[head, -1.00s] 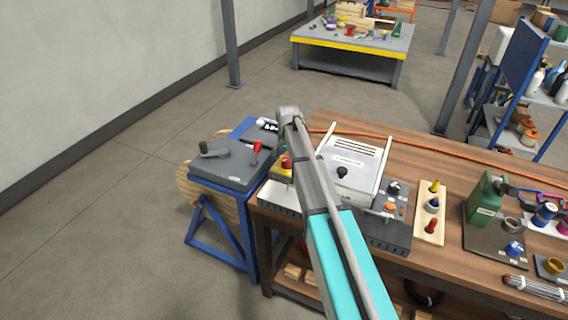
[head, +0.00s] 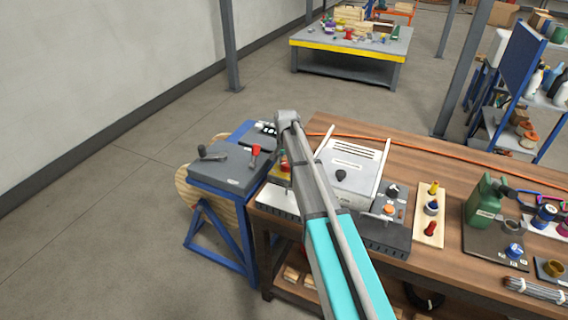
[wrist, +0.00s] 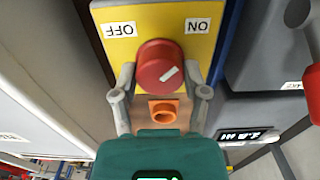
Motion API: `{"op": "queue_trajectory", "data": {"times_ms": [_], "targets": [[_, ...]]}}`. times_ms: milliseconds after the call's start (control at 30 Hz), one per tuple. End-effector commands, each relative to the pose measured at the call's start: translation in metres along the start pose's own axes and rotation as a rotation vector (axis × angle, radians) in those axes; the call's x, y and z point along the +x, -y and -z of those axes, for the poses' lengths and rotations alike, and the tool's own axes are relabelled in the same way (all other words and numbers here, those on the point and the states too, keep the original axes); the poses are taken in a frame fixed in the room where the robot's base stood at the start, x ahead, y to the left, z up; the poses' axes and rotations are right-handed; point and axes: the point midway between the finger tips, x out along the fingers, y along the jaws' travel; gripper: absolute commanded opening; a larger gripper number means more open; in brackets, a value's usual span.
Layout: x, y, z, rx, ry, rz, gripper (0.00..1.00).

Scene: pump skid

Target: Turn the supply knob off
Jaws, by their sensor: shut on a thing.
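The supply knob (wrist: 158,62) is a red round knob with a white mark, on a yellow plate (wrist: 118,50) with ON and OFF labels that read upside down in the wrist view. The white mark slants up and right, toward the ON label. My gripper (wrist: 163,72) is shut on the knob, one grey finger on each side. In the head view the knob (head: 285,166) shows partly beside my arm, on the yellow plate at the bench's left end. My gripper's fingers are hidden there.
An orange socket-like part (wrist: 163,110) sits just below the knob in the wrist view. A blue-framed grey unit (head: 228,168) with a red-topped lever (head: 255,151) stands left of the bench. A white box (head: 350,170) is close on the right.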

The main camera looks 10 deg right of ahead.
Motion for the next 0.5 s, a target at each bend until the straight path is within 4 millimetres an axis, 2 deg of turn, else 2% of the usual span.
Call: {"op": "queue_trajectory", "data": {"times_ms": [267, 500], "targets": [[-0.0003, 0.0012, 0.0026, -0.052, 0.001, 0.009, 0.11], [-0.0004, 0.0010, 0.0041, -0.177, -0.002, 0.009, 0.11]]}}
